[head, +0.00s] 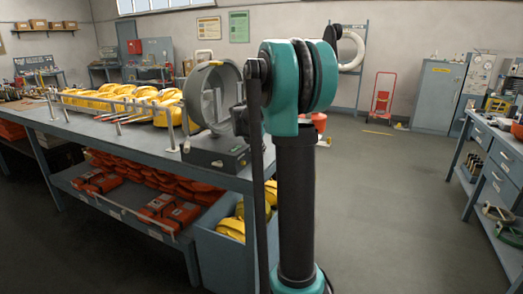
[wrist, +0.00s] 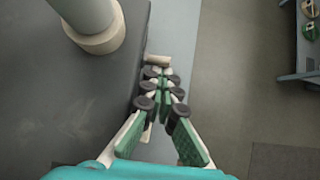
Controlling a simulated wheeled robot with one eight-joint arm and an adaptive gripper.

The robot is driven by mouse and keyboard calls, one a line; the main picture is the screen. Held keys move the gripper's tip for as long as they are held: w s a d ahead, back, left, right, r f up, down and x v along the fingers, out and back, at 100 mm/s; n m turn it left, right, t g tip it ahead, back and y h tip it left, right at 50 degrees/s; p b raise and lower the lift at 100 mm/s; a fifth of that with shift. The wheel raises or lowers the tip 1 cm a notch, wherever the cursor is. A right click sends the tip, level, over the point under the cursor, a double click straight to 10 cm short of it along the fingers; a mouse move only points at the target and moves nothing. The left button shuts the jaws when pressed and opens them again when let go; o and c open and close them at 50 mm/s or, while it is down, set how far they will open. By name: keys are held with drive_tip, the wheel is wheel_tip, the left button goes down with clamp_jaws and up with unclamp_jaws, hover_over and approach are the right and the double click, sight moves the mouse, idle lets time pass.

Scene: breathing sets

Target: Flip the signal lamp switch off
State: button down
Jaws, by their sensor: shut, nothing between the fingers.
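The signal lamp (head: 226,78) appears to be the grey round-headed unit on a dark box base (head: 213,159), standing at the near right end of the workbench. My arm hides its right side in the head view. In the wrist view, a dark grey surface with a pale post (wrist: 88,14) fills the left, probably this base. A small beige peg (wrist: 158,60), possibly the switch, sticks out at its right edge. My gripper (wrist: 164,76) is shut and empty, its tips close to the peg; I cannot tell whether they touch. My arm hides the gripper in the head view.
The workbench (head: 120,137) holds several yellow breathing sets (head: 120,95) behind a metal rail. Orange cases (head: 170,210) and a blue-grey bin (head: 215,250) are below. Open floor (head: 375,200) lies to the right, up to another bench (head: 500,150).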

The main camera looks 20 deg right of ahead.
drive_tip(key=shift+r, duration=0.95)
drive_tip(key=shift+r, duration=0.1)
drive_tip(key=v, duration=1.2)
drive_tip(key=shift+s, duration=0.15)
drive_tip(key=shift+a+f, duration=0.1)
drive_tip(key=shift+f, duration=0.1)
